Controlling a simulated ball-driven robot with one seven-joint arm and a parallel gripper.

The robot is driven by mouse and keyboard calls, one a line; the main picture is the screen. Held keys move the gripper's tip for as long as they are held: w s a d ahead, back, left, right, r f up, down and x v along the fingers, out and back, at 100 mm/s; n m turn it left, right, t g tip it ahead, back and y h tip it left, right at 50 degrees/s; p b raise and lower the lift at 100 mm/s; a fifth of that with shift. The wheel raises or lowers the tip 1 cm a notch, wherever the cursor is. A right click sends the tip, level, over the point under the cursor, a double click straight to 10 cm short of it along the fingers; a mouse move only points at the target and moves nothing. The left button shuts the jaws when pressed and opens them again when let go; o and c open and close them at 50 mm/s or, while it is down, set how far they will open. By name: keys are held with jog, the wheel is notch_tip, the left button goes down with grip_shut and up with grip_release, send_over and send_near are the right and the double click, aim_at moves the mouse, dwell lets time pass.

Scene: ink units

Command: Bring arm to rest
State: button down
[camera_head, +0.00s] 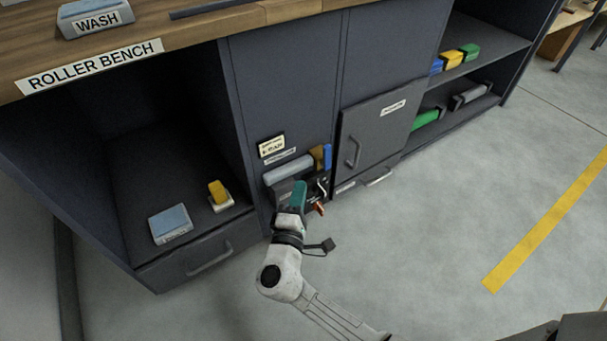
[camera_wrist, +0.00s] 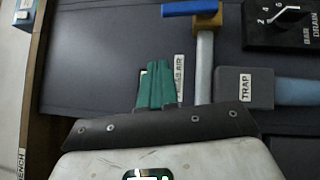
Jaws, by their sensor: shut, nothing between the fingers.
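My gripper (camera_head: 299,194) has teal fingers and is in front of the bench's lower middle bay, close to the pipe fittings there. In the wrist view my gripper (camera_wrist: 158,72) points at the dark panel, its teal fingers together with nothing between them. The arm is stretched out from the bottom of the head view. Beside the fingers in the wrist view are a grey pipe (camera_wrist: 203,75) and a brass valve with a blue handle (camera_wrist: 190,9). I cannot tell the exact gap between fingertips and panel. The fingers partly cover an air label (camera_wrist: 179,75).
A grey box marked TRAP (camera_wrist: 245,88) and a black DRAIN panel (camera_wrist: 283,24) are right of the fingers. The roller bench (camera_head: 90,68) has an open bay at left and a closed cabinet door (camera_head: 376,135) at right. Grey floor (camera_head: 440,220) at right is clear.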

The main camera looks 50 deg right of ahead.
jog(key=shift+s+a, duration=0.35)
jog(key=shift+a, duration=0.25)
jog(key=s+d+f+m+g+y, duration=0.2)
jog(key=s+d+m+g+y, duration=0.15)
jog(key=s, duration=0.35)
jog(key=s+d+f+m+g+y, duration=0.2)
jog(key=s+d+f+m+g, duration=0.1)
jog(key=s+m+g, duration=0.3)
jog(key=s+a+n+y+p, duration=0.1)
jog(key=s+a+n+y, duration=0.1)
jog(key=s+a+y, duration=0.9)
notch_tip(320, 180, up, 32)
jog(key=w+a+p, duration=0.2)
jog(key=p, duration=3.1)
jog(key=shift+r+t, duration=0.2)
jog(key=shift+t, duration=0.25)
jog(key=shift+y, duration=0.25)
